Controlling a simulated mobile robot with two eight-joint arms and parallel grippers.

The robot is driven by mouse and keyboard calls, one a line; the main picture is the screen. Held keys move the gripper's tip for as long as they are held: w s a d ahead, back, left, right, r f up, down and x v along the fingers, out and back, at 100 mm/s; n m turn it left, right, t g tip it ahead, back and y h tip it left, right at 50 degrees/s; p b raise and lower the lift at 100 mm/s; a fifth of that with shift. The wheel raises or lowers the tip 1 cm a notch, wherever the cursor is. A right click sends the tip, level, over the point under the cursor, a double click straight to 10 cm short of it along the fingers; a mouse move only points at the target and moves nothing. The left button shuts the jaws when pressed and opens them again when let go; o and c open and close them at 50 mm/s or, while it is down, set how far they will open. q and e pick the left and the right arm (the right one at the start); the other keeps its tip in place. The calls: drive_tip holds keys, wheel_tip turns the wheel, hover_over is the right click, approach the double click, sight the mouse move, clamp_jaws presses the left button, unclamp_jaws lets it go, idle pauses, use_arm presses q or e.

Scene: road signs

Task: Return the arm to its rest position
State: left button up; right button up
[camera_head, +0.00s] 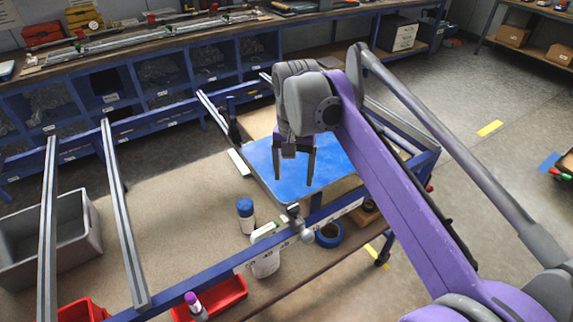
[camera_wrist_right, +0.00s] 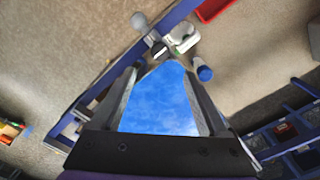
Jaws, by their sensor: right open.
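My right gripper (camera_head: 295,182) hangs from the purple arm in the head view, its two dark fingers pointing down and apart. It is open and empty, above a blue rectangular sign panel (camera_head: 331,153) on the workbench. In the right wrist view the blue panel (camera_wrist_right: 160,102) shows between the two fingers (camera_wrist_right: 165,85), with nothing held. Whether the fingertips touch the panel is hard to tell. My left gripper is in neither view.
A blue-capped bottle (camera_head: 246,215), a white bottle (camera_head: 266,260) and a blue tape roll (camera_head: 329,235) stand near the blue rail. Red bins (camera_head: 222,297) and a grey bin (camera_head: 45,240) are at lower left. Open floor (camera_head: 480,190) lies right.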

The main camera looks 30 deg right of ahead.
drive_tip(key=s+a+f+n+t, duration=0.2)
drive_tip(key=s+a+f+n, duration=0.1)
drive_tip(key=s+f, duration=0.5)
drive_tip(key=s+a+f+n+t+p, duration=0.1)
drive_tip(key=s+a+f+n+t, duration=0.2)
drive_tip(key=s+f, duration=0.4)
wheel_tip(320, 180, down, 3)
drive_tip(key=shift+s+a+r+n, duration=0.15)
drive_tip(key=shift+s+a+n, duration=0.3)
drive_tip(key=shift+n, duration=0.65)
